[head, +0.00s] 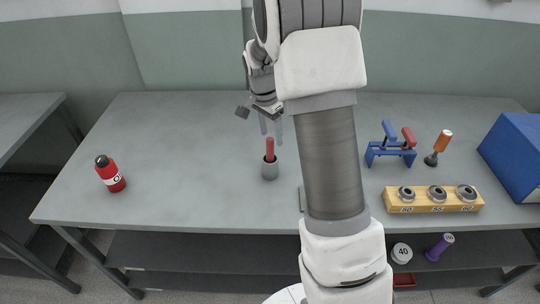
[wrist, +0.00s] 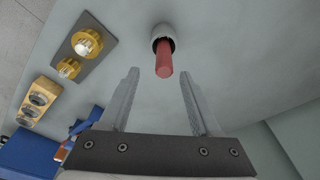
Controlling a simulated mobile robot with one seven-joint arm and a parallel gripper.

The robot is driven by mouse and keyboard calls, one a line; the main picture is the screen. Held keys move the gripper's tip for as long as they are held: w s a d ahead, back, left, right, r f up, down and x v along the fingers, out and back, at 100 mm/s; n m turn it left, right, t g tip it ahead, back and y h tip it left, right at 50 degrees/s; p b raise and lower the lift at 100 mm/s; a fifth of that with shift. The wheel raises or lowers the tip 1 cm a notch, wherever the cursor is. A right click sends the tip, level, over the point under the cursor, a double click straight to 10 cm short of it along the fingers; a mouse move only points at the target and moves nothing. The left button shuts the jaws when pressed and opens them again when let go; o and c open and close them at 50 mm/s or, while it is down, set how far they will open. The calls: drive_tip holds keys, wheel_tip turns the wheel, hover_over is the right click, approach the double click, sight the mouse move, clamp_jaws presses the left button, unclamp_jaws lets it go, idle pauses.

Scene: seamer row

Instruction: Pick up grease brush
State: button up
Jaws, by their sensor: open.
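The grease brush appears to be the red handle (head: 270,149) standing upright in a small grey cup (head: 269,172) on the bench; its bristle end is hidden in the cup. My gripper (head: 270,129) is open and empty just above the handle, fingers pointing down. In the wrist view the red handle (wrist: 164,63) rises from the cup (wrist: 160,32) toward the space between my two fingertips (wrist: 159,76). I see no contact with the fingers.
A red bottle (head: 110,174) stands at the left. To the right are a blue rack (head: 388,153), an orange-handled tool (head: 440,146), a wooden block with rings (head: 432,208) and a blue box (head: 515,155). The bench (head: 190,150) is clear around the cup's left side.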

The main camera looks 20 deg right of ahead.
sight(271, 147)
drive_tip(key=shift+w+d+f, duration=0.1)
drive_tip(key=shift+w+f, duration=0.05)
drive_tip(key=shift+f, duration=0.95)
drive_tip(key=shift+w+d+f, duration=0.1)
drive_tip(key=shift+f, duration=1.05)
drive_tip(key=shift+w+d+f, duration=0.1)
drive_tip(key=shift+w+f, duration=0.05)
drive_tip(key=shift+f, duration=0.95)
clamp_jaws()
